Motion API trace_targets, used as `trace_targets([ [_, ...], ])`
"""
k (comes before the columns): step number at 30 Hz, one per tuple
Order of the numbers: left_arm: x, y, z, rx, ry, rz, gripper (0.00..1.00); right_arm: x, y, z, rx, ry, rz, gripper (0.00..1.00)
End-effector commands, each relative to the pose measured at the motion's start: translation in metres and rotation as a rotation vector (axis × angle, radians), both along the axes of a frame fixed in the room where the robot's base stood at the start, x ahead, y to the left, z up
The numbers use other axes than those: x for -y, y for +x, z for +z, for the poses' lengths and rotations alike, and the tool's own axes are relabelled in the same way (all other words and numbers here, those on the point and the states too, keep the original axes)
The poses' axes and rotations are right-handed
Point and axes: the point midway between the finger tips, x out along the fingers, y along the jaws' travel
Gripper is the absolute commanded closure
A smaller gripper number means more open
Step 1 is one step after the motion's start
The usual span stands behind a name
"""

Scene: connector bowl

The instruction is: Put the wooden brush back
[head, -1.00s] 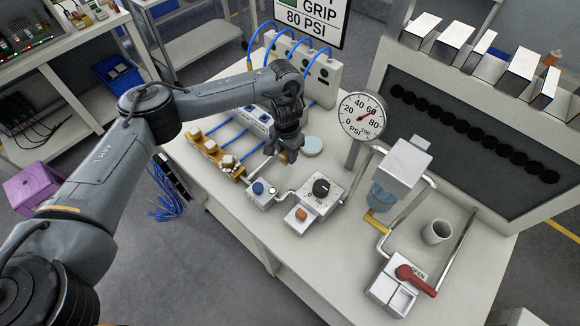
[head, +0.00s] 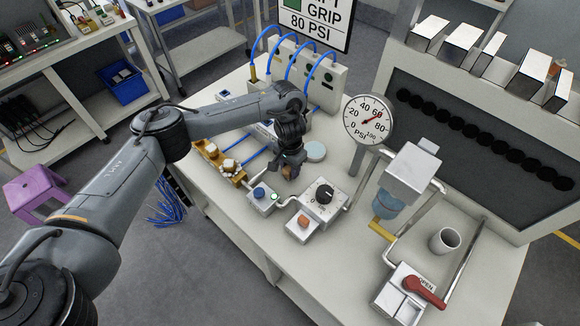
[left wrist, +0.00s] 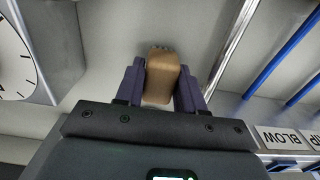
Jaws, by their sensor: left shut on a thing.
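My left gripper (head: 290,172) is above the white bench, behind the blue-button box and left of the black dial. In the left wrist view its two purple fingers (left wrist: 161,88) are shut on the wooden brush (left wrist: 162,72), a tan wooden block. In the head view the brush (head: 289,173) is a small brown patch, mostly hidden by the fingers. My right gripper is in neither view.
A pale round disc (head: 316,151) lies just right of the gripper. The blue-button box (head: 262,199), dial box (head: 325,198), gauge (head: 368,121) and brass fittings (head: 222,162) with blue tubes surround it. A white cup (head: 444,241) and red-lever box (head: 410,292) stand front right.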

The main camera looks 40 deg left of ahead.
Motion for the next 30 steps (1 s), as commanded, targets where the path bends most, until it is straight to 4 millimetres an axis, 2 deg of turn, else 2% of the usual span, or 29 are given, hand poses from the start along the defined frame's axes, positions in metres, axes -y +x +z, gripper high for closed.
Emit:
trace_targets([
  [1, 0.0, 0.0, -0.001, 0.0, 0.0, 0.0, 0.59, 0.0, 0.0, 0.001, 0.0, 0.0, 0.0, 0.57],
  [6, 0.0, 0.0, -0.001, 0.0, 0.0, 0.0, 0.36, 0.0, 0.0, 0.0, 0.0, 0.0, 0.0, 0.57],
  [17, 0.0, 0.0, 0.004, 0.001, 0.0, 0.0, 0.36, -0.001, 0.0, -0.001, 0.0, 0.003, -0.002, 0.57],
  [23, 0.0, 0.001, 0.033, 0.003, 0.0, -0.001, 0.36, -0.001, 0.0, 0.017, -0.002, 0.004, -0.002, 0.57],
  [30, 0.0, 0.001, 0.077, 0.003, 0.001, -0.001, 0.36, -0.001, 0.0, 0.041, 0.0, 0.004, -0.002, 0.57],
])
